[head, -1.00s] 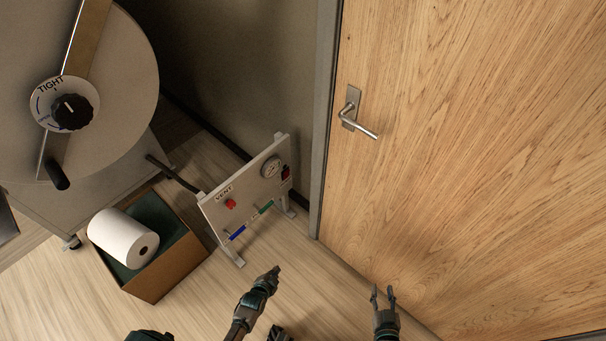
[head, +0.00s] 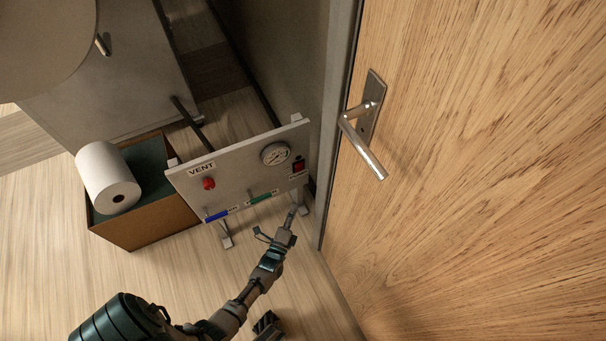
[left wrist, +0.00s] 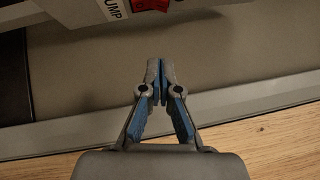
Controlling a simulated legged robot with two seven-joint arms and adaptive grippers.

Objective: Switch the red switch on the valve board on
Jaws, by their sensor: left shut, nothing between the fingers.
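The valve board (head: 236,176) stands upright on feet on the floor, beside the door frame. The red switch (head: 298,167) is at its right end, below and right of the round gauge. In the left wrist view the red switch (left wrist: 150,4) is cut off by the top edge, beside a "PUMP" label (left wrist: 115,9). I cannot tell its position. My left gripper (head: 291,212) is shut and empty, in front of the board's right end and below the switch. In the left wrist view its fingertips (left wrist: 160,66) meet and touch nothing.
The board also carries a red VENT knob (head: 208,183), a gauge (head: 275,153), a blue lever (head: 216,215) and a green lever (head: 260,197). A wooden door (head: 470,200) with a metal handle (head: 362,145) stands close on the right. A box (head: 150,225) with a white roll (head: 107,178) is left.

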